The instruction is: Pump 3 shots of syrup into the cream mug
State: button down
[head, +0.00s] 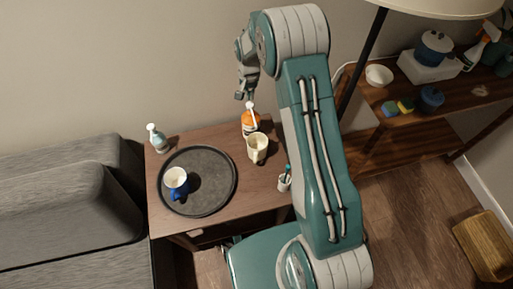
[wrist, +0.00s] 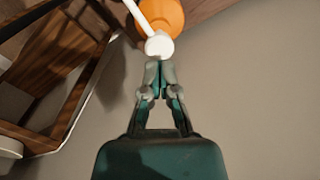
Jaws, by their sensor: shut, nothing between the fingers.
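The orange syrup bottle (head: 250,124) with a white pump top stands upright at the back right of the small wooden table. The cream mug (head: 257,150) stands just in front of it, upright, partly under the pump's side. My gripper (head: 243,96) is above the bottle, pointing down, close over the pump. In the wrist view my gripper (wrist: 160,64) has its fingers together and empty, right at the white pump head (wrist: 159,44). The orange bottle body (wrist: 170,14) shows beyond it. I cannot tell whether the fingertips touch the pump.
A dark round tray (head: 218,203) holds a white and blue mug (head: 176,180). A pale pump bottle (head: 157,138) stands at the table's back left. A small white cup (head: 284,181) with toothbrush-like items is at the right edge. A wooden shelf (head: 440,140) and lamp are to the right.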

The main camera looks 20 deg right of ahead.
aim_at(250, 104)
jog(key=shift+f, duration=1.95)
jog(key=shift+r, duration=1.95)
jog(key=shift+f, duration=0.1)
jog(key=shift+f, duration=1.85)
jog(key=shift+r, duration=1.95)
